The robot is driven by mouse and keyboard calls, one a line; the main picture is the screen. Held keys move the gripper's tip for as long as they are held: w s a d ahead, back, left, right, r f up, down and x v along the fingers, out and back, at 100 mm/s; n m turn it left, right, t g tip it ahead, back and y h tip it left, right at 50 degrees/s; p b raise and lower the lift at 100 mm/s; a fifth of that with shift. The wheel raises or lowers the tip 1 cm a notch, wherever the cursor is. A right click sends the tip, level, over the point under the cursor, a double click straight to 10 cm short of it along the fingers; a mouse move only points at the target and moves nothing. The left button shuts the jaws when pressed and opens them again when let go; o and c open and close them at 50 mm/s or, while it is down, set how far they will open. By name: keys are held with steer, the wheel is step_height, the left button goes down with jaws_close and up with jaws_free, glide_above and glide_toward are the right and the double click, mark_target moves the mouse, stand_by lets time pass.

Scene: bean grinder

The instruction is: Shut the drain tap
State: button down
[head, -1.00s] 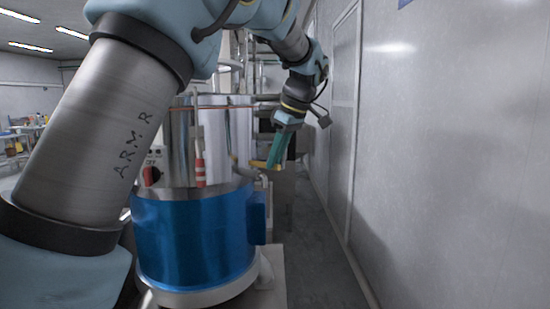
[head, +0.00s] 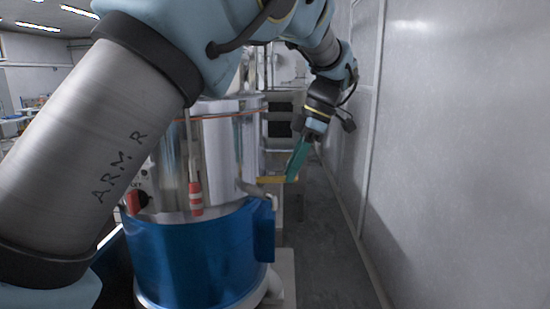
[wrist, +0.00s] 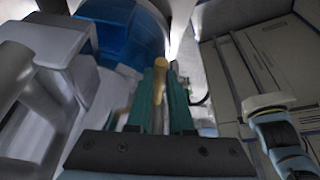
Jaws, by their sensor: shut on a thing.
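The drain tap's yellow handle (head: 271,180) sticks out to the right from the side of the steel and blue drum machine (head: 200,250). A grey tap spout (head: 248,188) shows just beside the handle. My gripper (head: 291,177) has green fingers and reaches down from the upper right to the handle's outer end. In the wrist view the yellow handle (wrist: 161,66) lies between the two green fingers of my gripper (wrist: 164,68), which are shut on it. The handle's inner end and the tap body are partly hidden there.
A plain grey wall (head: 460,150) runs close along the right. A narrow strip of floor (head: 325,240) lies clear between machine and wall. A red-and-white tube (head: 195,198) and a red switch (head: 134,202) are on the drum's front.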

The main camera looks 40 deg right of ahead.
steer(key=shift+w+d+r+n+g+p, duration=0.1)
steer(key=shift+w+d+n+g+p, duration=0.15)
steer(key=shift+w+n+p, duration=0.45)
steer(key=shift+w+d+f+n+g+p, duration=0.1)
steer(key=shift+w+n+g+p, duration=0.3)
steer(key=shift+n+p, duration=0.6)
steer(key=shift+w+d+r+n+g+p, duration=0.1)
steer(key=shift+w+d+n+g+p, duration=0.15)
steer(key=shift+w+n+p, duration=0.45)
steer(key=shift+s+n, duration=0.15)
steer(key=shift+n, duration=0.15)
steer(key=c, duration=0.8)
jaws_free()
steer(key=v, duration=1)
steer(key=shift+d+r, duration=0.2)
steer(key=shift+d, duration=0.1)
